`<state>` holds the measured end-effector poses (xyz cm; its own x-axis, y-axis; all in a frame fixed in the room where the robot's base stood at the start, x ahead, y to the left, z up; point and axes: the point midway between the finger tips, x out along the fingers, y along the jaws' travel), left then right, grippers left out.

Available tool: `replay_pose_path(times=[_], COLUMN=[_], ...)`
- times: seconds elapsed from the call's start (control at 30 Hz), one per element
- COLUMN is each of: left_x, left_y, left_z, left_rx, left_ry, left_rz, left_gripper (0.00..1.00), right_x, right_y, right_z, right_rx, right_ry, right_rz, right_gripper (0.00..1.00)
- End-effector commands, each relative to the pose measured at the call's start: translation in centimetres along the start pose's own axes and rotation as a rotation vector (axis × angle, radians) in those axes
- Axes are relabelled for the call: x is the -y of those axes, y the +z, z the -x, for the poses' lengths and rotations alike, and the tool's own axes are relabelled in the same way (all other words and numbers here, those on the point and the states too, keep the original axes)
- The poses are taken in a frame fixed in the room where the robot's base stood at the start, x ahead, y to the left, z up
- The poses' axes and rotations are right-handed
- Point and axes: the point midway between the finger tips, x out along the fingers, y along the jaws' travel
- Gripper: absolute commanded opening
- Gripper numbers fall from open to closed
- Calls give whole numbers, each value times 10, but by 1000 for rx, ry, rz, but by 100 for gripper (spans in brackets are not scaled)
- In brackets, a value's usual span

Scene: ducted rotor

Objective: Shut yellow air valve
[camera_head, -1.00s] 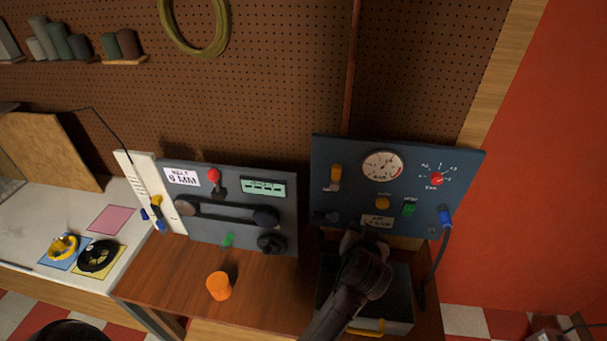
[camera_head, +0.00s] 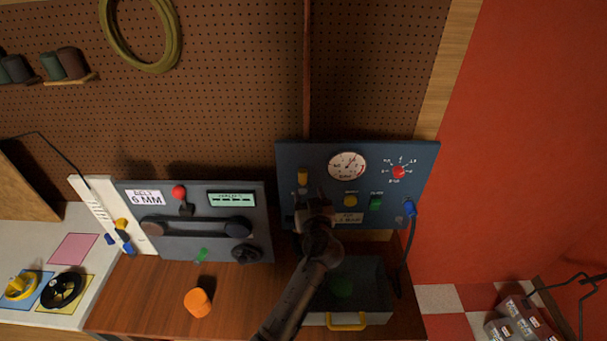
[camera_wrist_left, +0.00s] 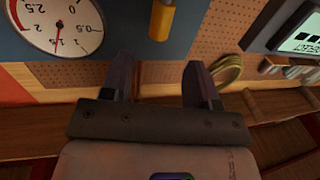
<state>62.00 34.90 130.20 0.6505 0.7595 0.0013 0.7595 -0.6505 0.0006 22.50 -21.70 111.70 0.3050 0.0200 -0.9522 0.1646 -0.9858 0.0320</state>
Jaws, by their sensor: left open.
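The yellow air valve (camera_head: 302,177) is an upright yellow handle at the left of the blue panel (camera_head: 290,155), left of the pressure gauge (camera_head: 347,166). In the left wrist view the yellow handle (camera_wrist_left: 162,28) shows at the top, beyond the gap between the fingers. My left gripper (camera_head: 314,200) is just below and slightly right of the valve in the head view. Its two fingers (camera_wrist_left: 160,75) are apart with nothing between them, and the valve is not gripped. The gripper hides some of the lower left panel. My right gripper is out of view.
Right of the valve are a yellow knob (camera_head: 350,200), a green button (camera_head: 376,202), a red dial (camera_head: 398,171) and a blue hose plug (camera_head: 409,208). A grey belt panel (camera_head: 265,225) and orange cup (camera_head: 198,302) stand left.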

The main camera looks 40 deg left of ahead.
Motion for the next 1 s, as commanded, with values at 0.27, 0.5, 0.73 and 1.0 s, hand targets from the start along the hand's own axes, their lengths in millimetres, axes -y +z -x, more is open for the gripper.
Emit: replay_pose_path(times=[0.27, 0.5, 0.73, 1.0], left_x=[0, 0, 0, 0], left_y=[-3, -1, 0, 0], left_z=[-49, -72, -79, -79], left_rx=[0, 1, 1, 1], left_ry=[-1, 0, 0, 0], left_rz=[-2, -1, -1, -1], left_gripper=[55, 55, 55, 53], right_x=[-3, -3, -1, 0], right_y=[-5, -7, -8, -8], right_z=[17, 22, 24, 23], right_rx=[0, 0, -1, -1], right_ry=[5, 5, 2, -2], right_rz=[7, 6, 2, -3], right_gripper=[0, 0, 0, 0])
